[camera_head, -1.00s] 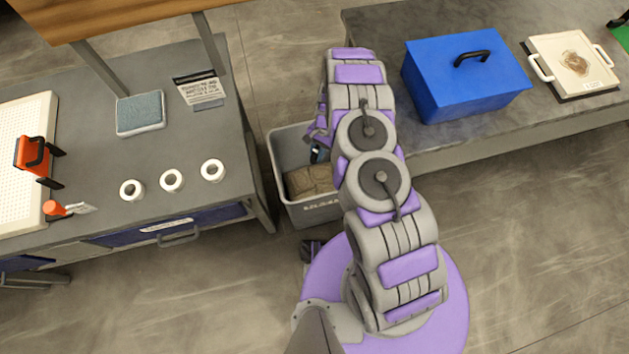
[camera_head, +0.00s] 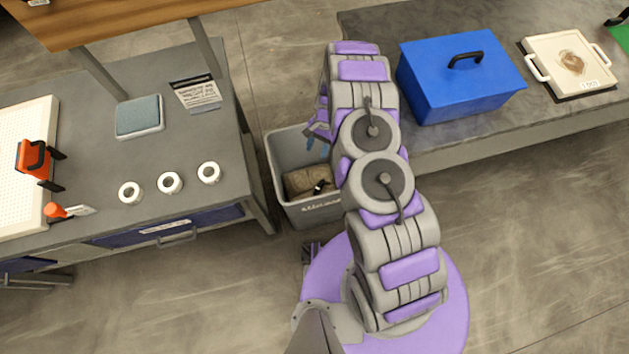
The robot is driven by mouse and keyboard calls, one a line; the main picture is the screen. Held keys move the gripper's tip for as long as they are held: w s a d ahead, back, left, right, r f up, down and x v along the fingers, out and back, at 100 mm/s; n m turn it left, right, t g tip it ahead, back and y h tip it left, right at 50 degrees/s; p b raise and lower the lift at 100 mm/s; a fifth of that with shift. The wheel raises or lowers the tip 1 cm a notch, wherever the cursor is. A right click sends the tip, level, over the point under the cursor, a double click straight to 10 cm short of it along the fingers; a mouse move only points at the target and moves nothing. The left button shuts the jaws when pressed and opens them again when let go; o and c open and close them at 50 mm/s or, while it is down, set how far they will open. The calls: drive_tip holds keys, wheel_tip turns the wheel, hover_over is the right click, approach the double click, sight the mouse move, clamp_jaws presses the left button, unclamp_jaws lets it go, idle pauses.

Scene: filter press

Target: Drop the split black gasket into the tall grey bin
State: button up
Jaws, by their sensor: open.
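The tall grey bin (camera_head: 281,152) stands on the floor between the two benches. A small black piece (camera_head: 320,187), which looks like the split gasket, lies inside the bin on brown crumpled material (camera_head: 298,182). My arm hides the bin's right side and perhaps part of the black piece. My gripper (camera_head: 312,142) is over the bin, partly hidden behind my arm. It is open, and the black piece is apart from it, lower in the bin.
The left bench holds several items: three white rings (camera_head: 170,183), a blue-grey pad (camera_head: 140,116), a printed card (camera_head: 197,94) and a red-orange clamp (camera_head: 36,158). The right bench holds a blue box (camera_head: 460,85) and a white tray (camera_head: 540,63). The floor at lower right is clear.

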drive_tip(key=a+p+v, duration=0.1)
drive_tip(key=p+v, duration=0.1)
drive_tip(key=v, duration=1.1)
drive_tip(key=shift+w+r+p, duration=0.25)
drive_tip(key=shift+r+p, duration=0.05)
drive_tip(key=shift+r, duration=0.15)
drive_tip(key=shift+a, duration=0.15)
